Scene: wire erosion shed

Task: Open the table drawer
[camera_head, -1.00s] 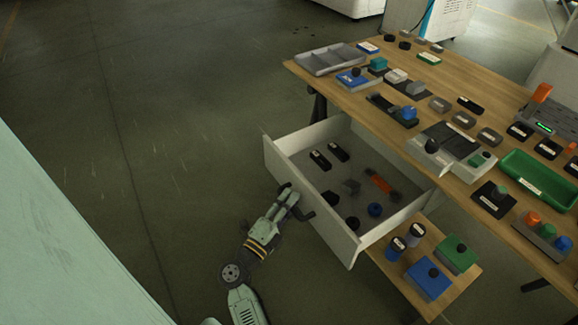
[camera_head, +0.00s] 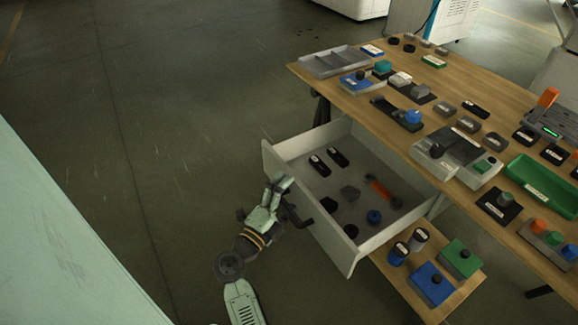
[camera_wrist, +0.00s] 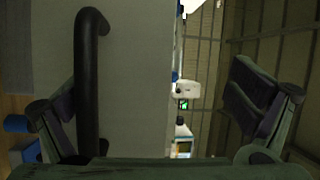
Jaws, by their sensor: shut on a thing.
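The table drawer (camera_head: 325,238) is white and stands well out from under the wooden table (camera_head: 482,102). Several small parts lie in it. In the wrist view its grey front (camera_wrist: 138,85) fills the middle. The black bar handle (camera_wrist: 88,80) runs upright at the left of that view, between my fingers and close to the left one. In the head view my gripper partly hides the handle.
Small parts, a grey divided tray (camera_head: 333,62) and a green tray (camera_head: 541,184) cover the tabletop. A low wooden shelf (camera_head: 408,290) right of the drawer holds blue and green blocks and two cups. The floor left of the drawer is clear.

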